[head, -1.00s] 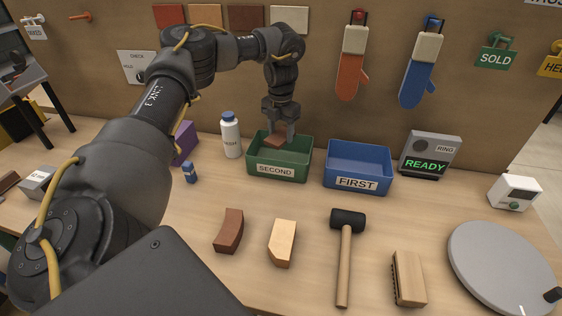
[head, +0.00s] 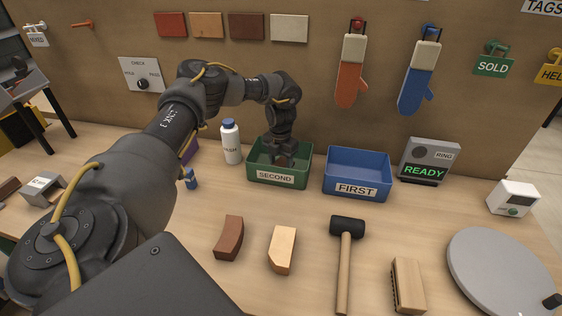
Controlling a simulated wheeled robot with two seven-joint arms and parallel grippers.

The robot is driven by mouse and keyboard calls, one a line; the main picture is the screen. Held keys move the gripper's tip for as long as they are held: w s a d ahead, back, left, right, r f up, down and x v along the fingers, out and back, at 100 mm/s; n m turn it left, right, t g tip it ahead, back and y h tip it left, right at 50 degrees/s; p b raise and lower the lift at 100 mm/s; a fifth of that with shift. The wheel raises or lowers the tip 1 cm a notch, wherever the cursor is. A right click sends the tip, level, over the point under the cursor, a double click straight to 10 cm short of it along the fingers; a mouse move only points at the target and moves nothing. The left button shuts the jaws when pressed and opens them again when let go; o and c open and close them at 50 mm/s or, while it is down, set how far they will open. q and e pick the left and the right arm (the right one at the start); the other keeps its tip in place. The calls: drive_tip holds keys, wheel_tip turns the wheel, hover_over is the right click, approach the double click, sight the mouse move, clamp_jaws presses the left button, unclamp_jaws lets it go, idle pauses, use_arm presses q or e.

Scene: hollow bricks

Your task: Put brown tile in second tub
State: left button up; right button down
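The second tub (head: 277,176) is a green open box with a SECOND label, at the middle of the bench. My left gripper (head: 283,158) reaches down into it from above. A bit of the brown tile (head: 283,162) shows between its fingers, low inside the tub. The tub's front wall hides the fingertips and most of the tile, so I cannot see whether the tile touches the tub floor. My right gripper is not in view.
A blue tub (head: 357,172) labelled FIRST stands right of the green one. A white bottle (head: 231,143) stands close on its left. In front lie a curved brown brick (head: 229,238), a tan block (head: 282,249), a mallet (head: 346,260) and a brush (head: 408,285).

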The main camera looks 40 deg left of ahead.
use_arm(q)
drive_tip(key=shift+f, duration=0.1)
drive_tip(key=o, duration=1)
drive_tip(key=shift+o, duration=0.2)
wheel_tip(320, 180, up, 12)
drive_tip(key=shift+r, duration=0.2)
